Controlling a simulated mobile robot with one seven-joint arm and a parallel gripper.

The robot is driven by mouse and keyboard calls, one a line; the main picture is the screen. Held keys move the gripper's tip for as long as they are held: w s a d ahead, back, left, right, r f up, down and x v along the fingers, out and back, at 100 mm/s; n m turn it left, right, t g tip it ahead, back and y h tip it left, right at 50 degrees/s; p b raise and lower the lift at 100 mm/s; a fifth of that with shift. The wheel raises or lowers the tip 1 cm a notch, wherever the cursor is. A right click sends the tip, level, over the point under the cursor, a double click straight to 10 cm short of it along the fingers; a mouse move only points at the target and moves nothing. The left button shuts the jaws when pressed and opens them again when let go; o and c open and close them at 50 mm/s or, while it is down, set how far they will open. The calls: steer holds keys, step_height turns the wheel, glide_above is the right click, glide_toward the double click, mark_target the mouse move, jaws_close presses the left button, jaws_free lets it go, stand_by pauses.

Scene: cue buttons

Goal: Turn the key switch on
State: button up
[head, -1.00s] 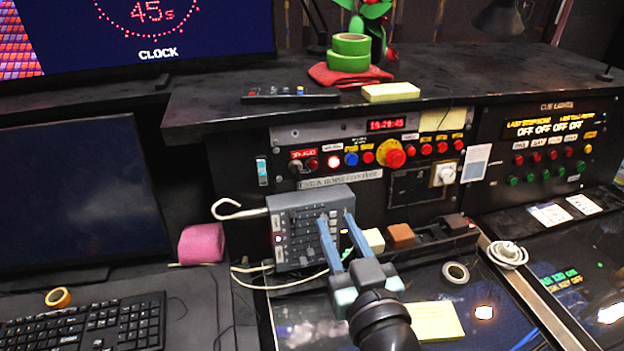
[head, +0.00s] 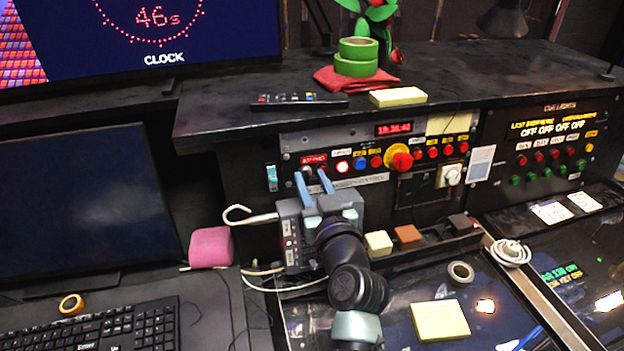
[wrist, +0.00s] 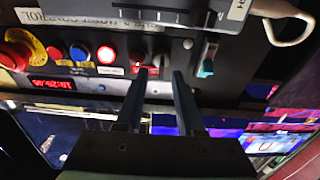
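My gripper also shows in the wrist view (wrist: 159,75). Its two blue fingers are open and apart, with nothing visibly clamped. I cannot tell whether they touch the switch.
A blue-tipped toggle (head: 272,178) sits left of the fingers. A lit button (head: 342,166) and a red emergency stop (head: 402,158) are to the right. The shelf (head: 230,110) overhangs the panel.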

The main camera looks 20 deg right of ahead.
steer(key=shift+a, duration=0.1)
steer(key=shift+c, duration=0.4)
jaws_close()
steer(key=shift+m, duration=0.5)
steer(key=m+h+p, duration=0.1)
steer(key=m+p, duration=0.1)
steer(key=m, duration=0.2)
steer(key=shift+r+p, duration=0.15)
steer(key=shift+p, duration=0.2)
steer(key=m+p, duration=0.2)
steer(key=m, duration=0.1)
steer(key=m+p, duration=0.1)
steer(key=m, duration=0.1)
steer(key=shift+d+g+h+p, duration=0.25)
steer(key=shift+g+h+p, duration=0.05)
steer(key=shift+h+p, duration=0.1)
steer(key=m+p, duration=0.4)
steer(key=m, duration=0.1)
steer(key=shift+d+g+h, duration=0.1)
steer(key=shift+g+h, duration=0.2)
steer(key=m+p, duration=0.1)
steer(key=m, duration=0.1)
steer(key=m+p, duration=0.2)
steer(key=shift+f+g, duration=0.3)
steer(key=shift+f, duration=0.1)
steer(key=shift+m+p, duration=0.4)
